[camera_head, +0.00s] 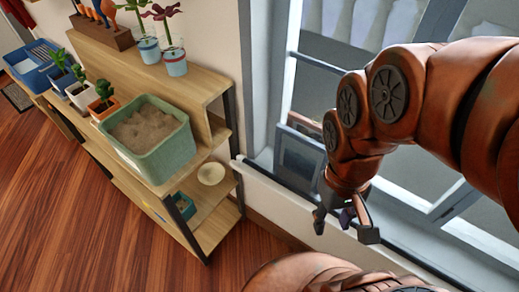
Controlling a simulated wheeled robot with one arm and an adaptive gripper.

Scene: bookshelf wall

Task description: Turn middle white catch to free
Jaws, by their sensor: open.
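My gripper (344,228) hangs at the end of my copper-coloured arm, in front of the window at the right. Its fingers point down and are spread apart, with no object seen held between them. A small purple part shows between the fingers; I cannot tell what it is. I cannot make out any white catch. The window (300,90) has a grey-white frame, and my arm covers much of its right side.
A wooden shelf unit (205,85) stands at the left with a green sand-filled bin (165,165), potted plants and a blue basket (30,65). A white bowl (211,173) sits on a lower shelf. Wooden floor (70,215) is clear at the lower left.

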